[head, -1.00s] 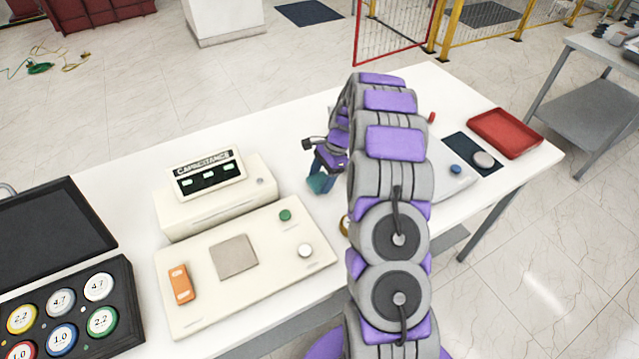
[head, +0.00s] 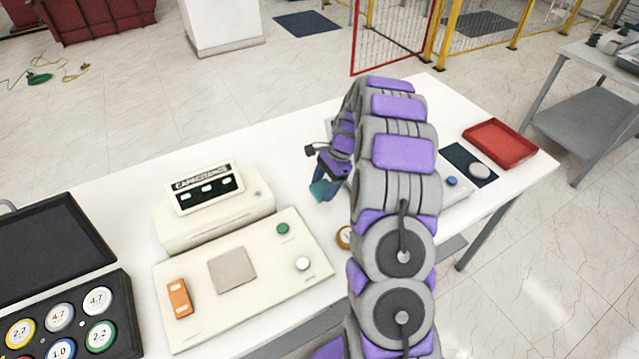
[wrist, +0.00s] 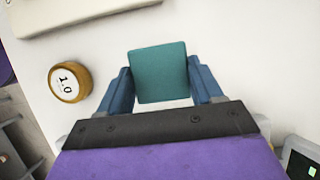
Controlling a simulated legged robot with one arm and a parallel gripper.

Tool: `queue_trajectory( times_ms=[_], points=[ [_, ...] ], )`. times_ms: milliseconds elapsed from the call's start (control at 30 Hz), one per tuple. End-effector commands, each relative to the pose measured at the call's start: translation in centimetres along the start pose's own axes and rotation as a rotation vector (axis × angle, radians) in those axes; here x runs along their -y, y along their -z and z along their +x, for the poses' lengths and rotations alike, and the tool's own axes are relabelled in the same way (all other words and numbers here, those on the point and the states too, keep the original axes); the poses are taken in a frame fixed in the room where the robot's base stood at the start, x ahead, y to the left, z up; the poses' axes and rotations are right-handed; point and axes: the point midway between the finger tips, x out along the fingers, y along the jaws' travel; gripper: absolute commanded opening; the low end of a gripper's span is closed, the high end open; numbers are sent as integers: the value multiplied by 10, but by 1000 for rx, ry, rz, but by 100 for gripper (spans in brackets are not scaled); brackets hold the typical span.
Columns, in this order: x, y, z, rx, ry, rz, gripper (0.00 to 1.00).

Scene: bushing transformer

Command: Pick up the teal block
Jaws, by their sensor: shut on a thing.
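The teal block (wrist: 160,73) is square-faced and sits between the two blue fingers of my gripper (wrist: 161,88) in the wrist view. The fingers press on its left and right sides. In the head view the block (head: 319,190) shows at the tip of my gripper (head: 323,186), over the white table between the cream capacitance device and my arm. The gripper is shut on the block. I cannot tell exactly how far the block is above the table. My arm hides part of the table behind it.
A cream capacitance device (head: 245,275) stands left on the white table (head: 110,183). A round 1.0 piece (wrist: 70,82) with a gold rim lies near my gripper. A black case (head: 65,315) of round pieces is at far left. A red tray (head: 497,145) is at far right.

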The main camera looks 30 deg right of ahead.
Motion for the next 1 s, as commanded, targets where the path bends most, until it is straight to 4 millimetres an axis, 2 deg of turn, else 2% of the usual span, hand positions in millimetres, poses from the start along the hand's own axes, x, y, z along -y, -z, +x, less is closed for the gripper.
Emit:
queue_trajectory(
  times_ms=[400,600,800,1000],
  points=[
    [-87,10,-16,1,0,2,34],
    [-120,17,-20,-1,1,2,34],
    [-136,21,-22,-1,0,0,34],
    [-139,21,-22,-2,0,-2,34]
  ],
)
